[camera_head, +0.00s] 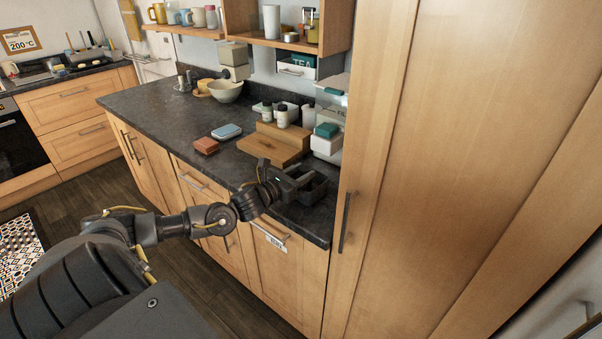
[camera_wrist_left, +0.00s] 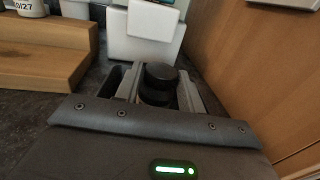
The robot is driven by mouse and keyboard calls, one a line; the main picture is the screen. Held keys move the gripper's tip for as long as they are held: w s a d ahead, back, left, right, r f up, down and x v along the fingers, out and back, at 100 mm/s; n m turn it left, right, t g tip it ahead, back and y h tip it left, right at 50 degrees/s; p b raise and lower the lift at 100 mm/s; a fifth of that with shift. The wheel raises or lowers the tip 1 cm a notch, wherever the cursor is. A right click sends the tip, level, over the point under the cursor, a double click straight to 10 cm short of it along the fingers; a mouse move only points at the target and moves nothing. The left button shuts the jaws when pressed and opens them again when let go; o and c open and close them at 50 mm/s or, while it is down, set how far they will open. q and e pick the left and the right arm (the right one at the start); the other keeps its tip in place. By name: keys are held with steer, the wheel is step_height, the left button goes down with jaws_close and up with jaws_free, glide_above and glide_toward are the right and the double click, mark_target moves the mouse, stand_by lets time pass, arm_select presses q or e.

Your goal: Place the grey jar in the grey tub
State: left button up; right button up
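The grey jar (camera_wrist_left: 160,76) is a small dark round jar with a darker lid, seen upright in the left wrist view. My left gripper (camera_head: 300,180) reaches over the counter's front right corner. Its fingers lie close on both sides of the jar, and it looks shut on it. The grey tub (camera_head: 314,192) is a dark open box at that corner, right at the fingertips. A dark wall of it shows left of the fingers in the left wrist view (camera_wrist_left: 115,78). The jar's base is hidden, so I cannot tell whether it touches the tub's floor. My right gripper is out of view.
A wooden stepped stand (camera_head: 268,146) with small white jars is behind the tub. White boxes (camera_head: 326,145) stand beside it. A tall wooden cabinet (camera_head: 390,150) closes off the right side. A brown block (camera_head: 206,146) and a blue-topped box (camera_head: 227,131) lie farther left.

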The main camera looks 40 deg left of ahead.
arm_select(q)
steer(key=shift+o, duration=1.3)
steer(key=shift+r, duration=0.15)
steer(key=s, duration=0.3)
steer(key=s+b, duration=0.1)
steer(key=s, duration=0.2)
steer(key=s+a, duration=0.1)
steer(key=s, duration=0.3)
steer(key=shift+b, duration=0.3)
steer(key=shift+s+a, duration=0.1)
steer(key=shift+s, duration=0.9)
